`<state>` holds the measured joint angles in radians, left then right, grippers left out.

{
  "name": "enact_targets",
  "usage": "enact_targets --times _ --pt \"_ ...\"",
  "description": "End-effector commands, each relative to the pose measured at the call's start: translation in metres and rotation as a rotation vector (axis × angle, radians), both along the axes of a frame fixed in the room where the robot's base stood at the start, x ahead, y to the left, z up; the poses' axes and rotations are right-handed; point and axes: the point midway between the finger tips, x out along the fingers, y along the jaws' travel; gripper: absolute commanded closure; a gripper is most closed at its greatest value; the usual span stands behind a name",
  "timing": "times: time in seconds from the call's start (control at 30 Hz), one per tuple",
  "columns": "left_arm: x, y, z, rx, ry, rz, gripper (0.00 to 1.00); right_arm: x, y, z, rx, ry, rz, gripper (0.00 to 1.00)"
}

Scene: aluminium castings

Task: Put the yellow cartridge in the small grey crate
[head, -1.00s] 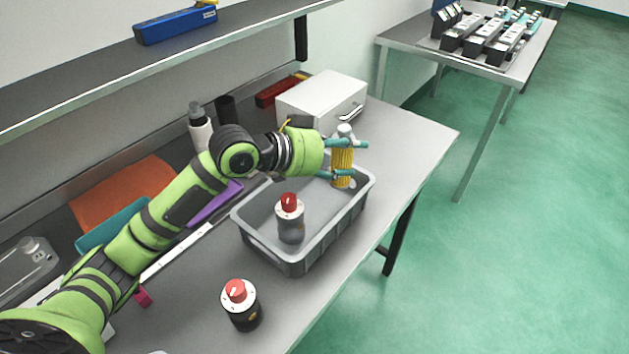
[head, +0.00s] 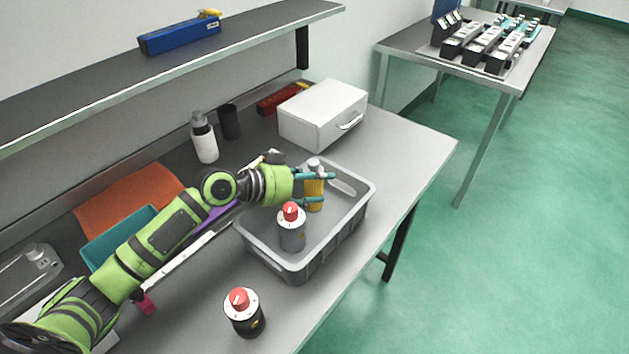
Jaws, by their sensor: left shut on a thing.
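The yellow cartridge (head: 314,193) has a grey cap and stands roughly upright between the teal fingers of my left gripper (head: 318,188). The gripper is shut on it, reaching in from the left. The small grey crate (head: 318,262) stands on the bench, and the cartridge is inside its outline, toward the back. I cannot tell whether the cartridge's lower end touches the crate floor. A grey knob-like part with a red top (head: 291,228) stands in the crate, just in front of the cartridge. My right gripper is not in view.
A similar black part with a red top (head: 243,312) stands on the bench in front of the crate. A white box (head: 322,114) stands behind the crate. A white bottle (head: 204,139) and a black cup (head: 229,122) stand at the back. Bench space right of the crate is clear.

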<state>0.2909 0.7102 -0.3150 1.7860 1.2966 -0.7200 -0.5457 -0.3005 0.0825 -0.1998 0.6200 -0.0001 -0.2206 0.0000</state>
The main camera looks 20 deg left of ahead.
Motion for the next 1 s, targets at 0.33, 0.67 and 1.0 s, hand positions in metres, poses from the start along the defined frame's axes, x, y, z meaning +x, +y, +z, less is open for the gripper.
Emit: enact_targets --times 0.33,0.67,1.0 --pt "0.0 0.0 -0.002 0.001 0.001 0.0 0.32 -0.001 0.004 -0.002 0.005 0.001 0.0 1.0" --pt "-0.013 0.014 0.007 0.004 0.002 0.002 0.32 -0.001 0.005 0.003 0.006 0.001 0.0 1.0" --pt "-0.063 0.058 0.033 0.006 0.004 -0.001 0.32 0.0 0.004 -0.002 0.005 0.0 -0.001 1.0"
